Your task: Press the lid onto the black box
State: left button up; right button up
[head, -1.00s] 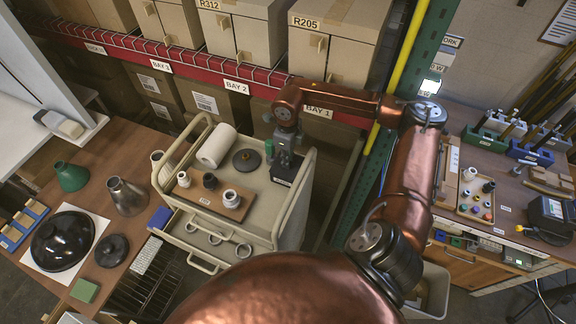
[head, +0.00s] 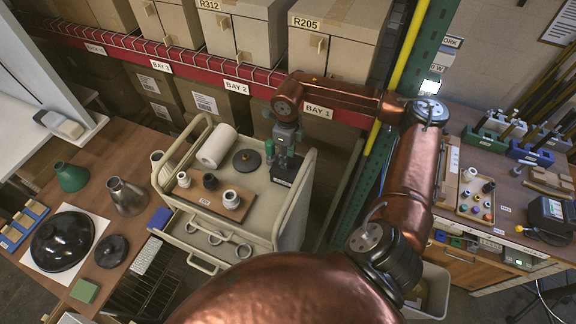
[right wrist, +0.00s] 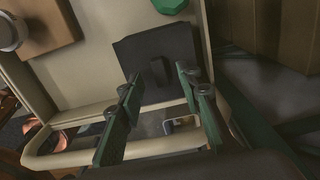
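The black box (head: 284,178) stands at the right end of the cream trolley top, with a pale mark on its front. In the right wrist view, a dark square lid (right wrist: 130,52) with a raised grip (right wrist: 156,76) covers the top of the box; whether it is fully seated I cannot tell. My right gripper (head: 284,160) is above the box, pointing down. In the right wrist view, its two green fingers (right wrist: 160,88) are apart, near either side of the lid's grip, with nothing clamped between them. My left gripper is out of view.
A green object (head: 268,147) stands close behind the box. The trolley (head: 262,213) also bears a white roll (head: 217,146), a black disc (head: 246,160) and a wooden board (head: 222,208) with small round parts. The trolley's raised right edge runs close to the box.

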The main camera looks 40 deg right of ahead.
notch_tip(320, 180, up, 10)
dwell(0.3)
